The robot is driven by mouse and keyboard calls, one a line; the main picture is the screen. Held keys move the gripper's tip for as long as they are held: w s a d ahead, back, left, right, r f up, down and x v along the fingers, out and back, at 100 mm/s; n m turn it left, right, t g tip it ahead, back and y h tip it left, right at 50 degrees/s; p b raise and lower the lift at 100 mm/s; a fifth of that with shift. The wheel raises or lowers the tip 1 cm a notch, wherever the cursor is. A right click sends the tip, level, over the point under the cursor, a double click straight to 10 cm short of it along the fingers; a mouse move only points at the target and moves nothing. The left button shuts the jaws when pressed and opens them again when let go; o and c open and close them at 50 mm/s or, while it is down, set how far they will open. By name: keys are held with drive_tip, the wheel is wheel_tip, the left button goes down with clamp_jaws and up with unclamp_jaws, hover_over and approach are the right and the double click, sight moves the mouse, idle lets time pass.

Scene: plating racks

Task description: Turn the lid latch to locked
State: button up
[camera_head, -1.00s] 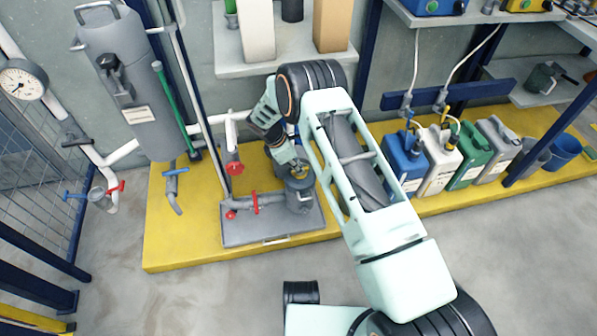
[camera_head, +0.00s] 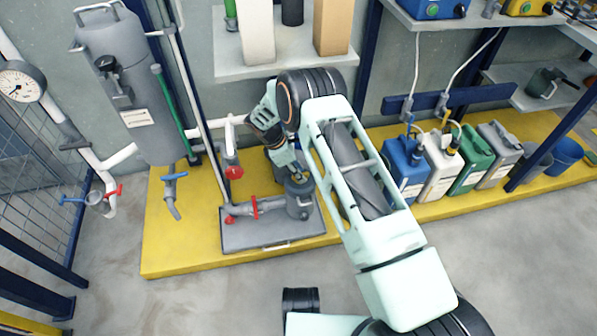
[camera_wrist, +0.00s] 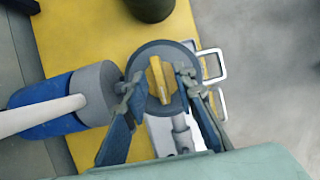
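The lid latch (camera_wrist: 160,80) is a yellow bar across the middle of a round grey lid (camera_wrist: 152,50) in the wrist view. In the head view the lid tops a small grey cylindrical vessel (camera_head: 300,205) on a grey base plate. My gripper (camera_wrist: 159,86) is open, with one fingertip to each side of the latch and a visible gap on both sides. In the head view my gripper (camera_head: 297,180) points down at the vessel's top and hides most of the latch. I cannot tell how far the fingertips are above the lid.
A blue and grey cylinder with a white pipe (camera_wrist: 45,115) lies close left of the lid in the wrist view. Red-handled valves (camera_head: 254,207) stand left of the vessel. Jerrycans (camera_head: 440,165) stand to the right on the yellow platform (camera_head: 190,255). A shelf (camera_head: 240,66) hangs behind.

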drive_tip(key=shift+r, duration=0.1)
drive_tip(key=v, duration=0.7)
drive_tip(key=shift+r, duration=0.15)
idle(0.5)
